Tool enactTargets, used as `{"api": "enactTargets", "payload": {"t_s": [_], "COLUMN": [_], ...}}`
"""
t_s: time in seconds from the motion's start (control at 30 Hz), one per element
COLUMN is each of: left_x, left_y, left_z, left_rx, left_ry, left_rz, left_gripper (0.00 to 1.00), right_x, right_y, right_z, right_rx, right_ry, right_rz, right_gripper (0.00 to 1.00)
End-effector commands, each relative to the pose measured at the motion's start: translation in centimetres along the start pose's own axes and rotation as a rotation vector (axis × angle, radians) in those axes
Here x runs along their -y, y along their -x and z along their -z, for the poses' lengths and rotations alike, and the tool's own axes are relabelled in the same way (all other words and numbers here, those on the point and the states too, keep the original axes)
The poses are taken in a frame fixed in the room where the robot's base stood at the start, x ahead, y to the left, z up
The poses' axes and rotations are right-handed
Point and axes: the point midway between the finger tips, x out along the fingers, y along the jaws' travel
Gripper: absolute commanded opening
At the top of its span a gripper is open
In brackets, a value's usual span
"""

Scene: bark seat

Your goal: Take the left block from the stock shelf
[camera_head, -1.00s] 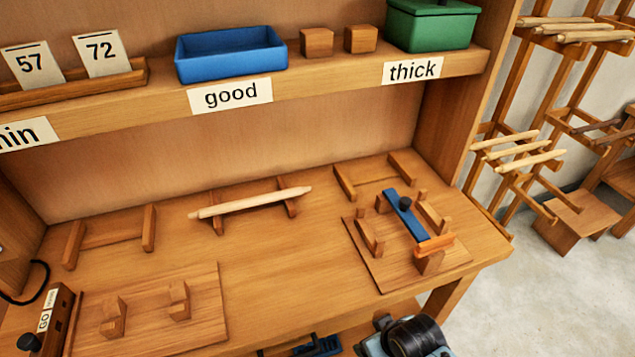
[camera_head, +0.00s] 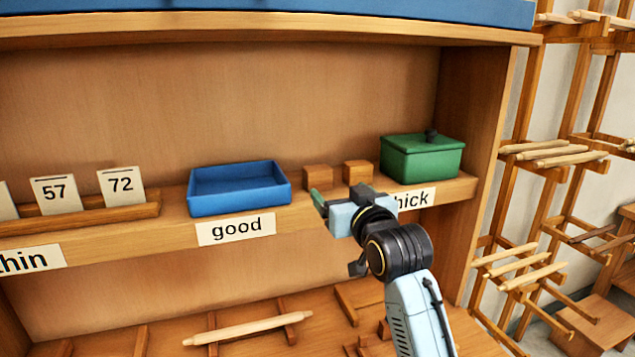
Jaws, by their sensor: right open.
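Two small wooden blocks stand on the shelf (camera_head: 160,226) between the blue tray and the green box. The left block (camera_head: 317,178) is next to the tray, and the right block (camera_head: 357,172) is close beside it with a small gap. My right gripper (camera_head: 320,200) is raised in front of the shelf edge, just below and in front of the left block. One green-tipped finger shows, near the lower part of the left block; the other finger is hard to make out. The gripper is open and holds nothing visible. My left gripper is out of view.
A blue tray (camera_head: 240,190) stands left of the blocks and a lidded green box (camera_head: 422,158) right of them. Number cards (camera_head: 122,185) sit in a wooden rack at left. A pale rod (camera_head: 247,328) rests on supports on the bench below.

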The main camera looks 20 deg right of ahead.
Motion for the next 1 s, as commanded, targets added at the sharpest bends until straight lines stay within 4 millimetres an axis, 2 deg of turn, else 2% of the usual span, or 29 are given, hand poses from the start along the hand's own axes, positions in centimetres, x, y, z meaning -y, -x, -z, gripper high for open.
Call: {"api": "enactTargets", "payload": {"t_s": [0.4, 0.53, 0.77, 1.0], "left_x": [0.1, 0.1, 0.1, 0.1], "left_y": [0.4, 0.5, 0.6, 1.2], "left_z": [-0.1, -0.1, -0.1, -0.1], "left_rx": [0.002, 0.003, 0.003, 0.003], "left_ry": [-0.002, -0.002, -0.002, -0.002], "left_rz": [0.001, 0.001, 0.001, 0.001], "left_gripper": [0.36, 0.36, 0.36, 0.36], "right_x": [0.1, 0.1, 0.1, 0.6], "right_y": [-6.2, -7.4, -8.5, -11.3], "right_z": [0.3, 0.3, 0.5, 1.1], "right_rx": [-0.003, -0.003, -0.004, -0.003], "right_ry": [-0.002, -0.001, -0.001, -0.001], "right_rz": [0.000, 0.000, 0.000, 0.000], "right_gripper": [0.80, 0.80, 0.80, 0.80]}}
